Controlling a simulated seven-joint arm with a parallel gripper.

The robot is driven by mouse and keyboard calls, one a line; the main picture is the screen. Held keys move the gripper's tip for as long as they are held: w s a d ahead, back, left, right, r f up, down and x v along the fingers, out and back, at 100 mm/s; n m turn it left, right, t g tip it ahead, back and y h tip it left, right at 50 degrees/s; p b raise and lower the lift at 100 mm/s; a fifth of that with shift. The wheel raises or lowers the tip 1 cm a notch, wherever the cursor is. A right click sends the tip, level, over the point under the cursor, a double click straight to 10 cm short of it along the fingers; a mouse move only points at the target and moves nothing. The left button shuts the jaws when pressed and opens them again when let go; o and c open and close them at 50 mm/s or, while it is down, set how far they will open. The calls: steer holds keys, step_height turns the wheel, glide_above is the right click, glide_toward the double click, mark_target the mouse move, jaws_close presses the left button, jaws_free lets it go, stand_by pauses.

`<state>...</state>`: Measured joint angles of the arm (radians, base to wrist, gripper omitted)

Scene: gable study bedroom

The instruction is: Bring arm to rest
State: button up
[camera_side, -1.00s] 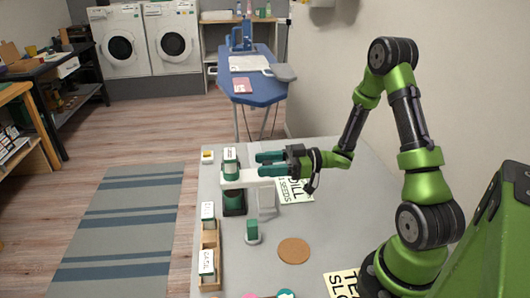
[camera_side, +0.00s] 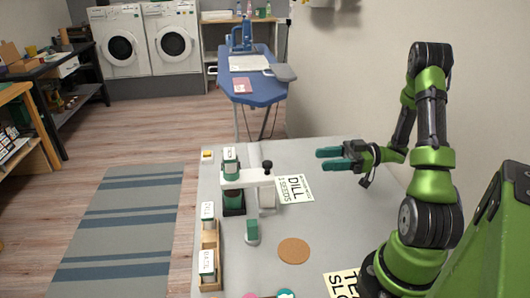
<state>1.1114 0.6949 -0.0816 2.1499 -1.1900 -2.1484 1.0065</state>
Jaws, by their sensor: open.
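My gripper (camera_side: 330,159) has teal fingers with a gap between them. It is open and empty, held above the right half of the grey table (camera_side: 335,215), and its fingers point left. It is apart from the white stand (camera_side: 247,176), which stands to its left with a green-and-white labelled jar (camera_side: 230,162) at its left end. My green and black arm is folded up at the right, in front of the wall.
A "DILL SEEDS" card (camera_side: 294,190) lies below the gripper. A wooden rack (camera_side: 209,262) with labelled packets, a small green-and-white item (camera_side: 252,232) and a cork disc (camera_side: 293,251) are nearer the front. The table's right middle is clear.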

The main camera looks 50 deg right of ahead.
steer(key=shift+s+d, duration=0.1)
steer(key=shift+d, duration=0.05)
steer(key=w+d+f+m+g+h, duration=0.1)
steer(key=w+d+m+h, duration=0.2)
steer(key=d+m+h, duration=0.5)
steer(key=w+d+m+g+h, duration=0.1)
steer(key=w+d+m+h, duration=0.25)
steer(key=d+h, duration=0.5)
steer(key=s+a+r+g+y, duration=0.1)
steer(key=s+a+r+y, duration=0.1)
steer(key=a, duration=1)
steer(key=s+a+r+m+g+y, duration=0.1)
steer(key=s+a+r, duration=0.3)
steer(key=a+r, duration=0.3)
steer(key=s+a+r+g+y, duration=0.1)
steer(key=s+a+r+y, duration=0.1)
steer(key=a, duration=1.6)
step_height(320, 180, up, 3)
steer(key=shift+s+f+g+y, duration=0.2)
steer(key=shift+s+g+y, duration=0.15)
steer(key=shift+s, duration=0.45)
steer(key=shift+m, duration=0.25)
